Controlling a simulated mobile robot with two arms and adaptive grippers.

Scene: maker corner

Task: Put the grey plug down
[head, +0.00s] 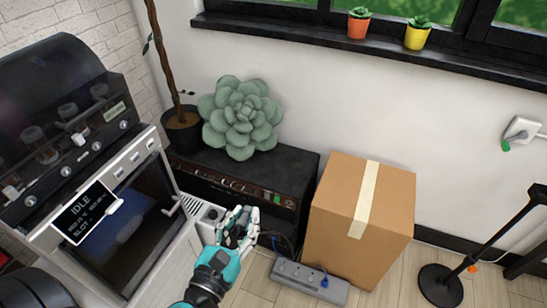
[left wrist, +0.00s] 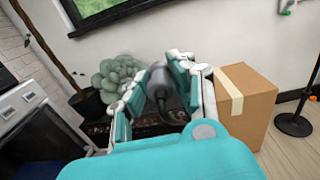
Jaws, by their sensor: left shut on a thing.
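My left gripper (head: 240,222) is shut on the grey plug, in front of the black cabinet and to the left of the cardboard box. In the left wrist view the dark grey plug (left wrist: 159,82) stands between the two fingers (left wrist: 163,85). In the head view the fingers mostly hide the plug. A grey power strip (head: 295,280) lies on the floor right of the gripper, with a blue plug (head: 323,282) at its right end. My right gripper is not in view.
The cardboard box (head: 385,200) stands behind the strip. The black cabinet (head: 300,165) bears a succulent (head: 240,115) and a potted trunk (head: 182,132). An oven-like machine (head: 130,225) stands at left. A black stand (head: 441,286) is at right; floor between box and stand is clear.

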